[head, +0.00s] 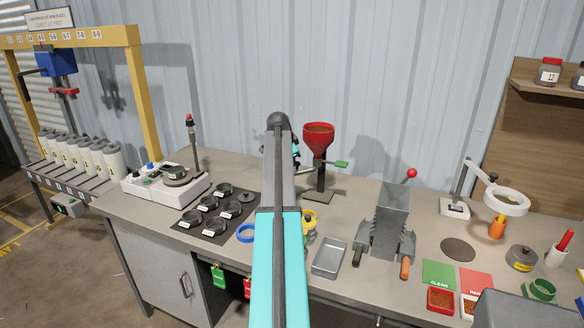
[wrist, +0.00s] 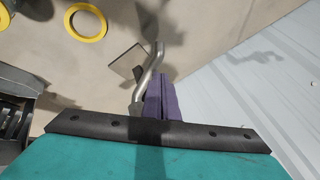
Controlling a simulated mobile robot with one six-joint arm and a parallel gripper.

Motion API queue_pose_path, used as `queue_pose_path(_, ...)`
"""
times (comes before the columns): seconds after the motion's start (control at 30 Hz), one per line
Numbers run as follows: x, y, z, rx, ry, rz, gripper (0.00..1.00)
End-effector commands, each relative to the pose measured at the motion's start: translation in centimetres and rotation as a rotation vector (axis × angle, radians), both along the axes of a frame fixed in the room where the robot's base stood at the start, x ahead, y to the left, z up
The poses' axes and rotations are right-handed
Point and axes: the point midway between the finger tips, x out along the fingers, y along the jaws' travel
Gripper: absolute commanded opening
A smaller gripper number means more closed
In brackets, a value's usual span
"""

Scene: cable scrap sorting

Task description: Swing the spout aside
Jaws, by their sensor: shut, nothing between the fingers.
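A bent silver pipe that looks like the spout (wrist: 152,76) shows in the wrist view, just beyond my gripper's fingertips. My gripper (wrist: 160,80) has its two purple fingers shut together with nothing between them. The fingers overlap the pipe's lower right side in the picture; I cannot tell whether they touch it. A red funnel (head: 319,136) on a dark stand, with a green handle (head: 341,164), stands just right of my arm.
A yellow ring (wrist: 85,22) and a square plate (wrist: 127,62) lie near the pipe. The wall (head: 360,70) is close behind.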

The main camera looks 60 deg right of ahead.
Motion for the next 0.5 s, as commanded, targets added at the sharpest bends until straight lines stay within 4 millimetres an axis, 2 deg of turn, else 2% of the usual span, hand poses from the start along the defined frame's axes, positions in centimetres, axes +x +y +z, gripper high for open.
queue_pose_path(0.2,0.52,-0.63,-0.10,0.001,0.000,0.001,0.00)
queue_pose_path(0.5,0.97,-0.43,-0.05,0.000,0.000,0.006,0.00)
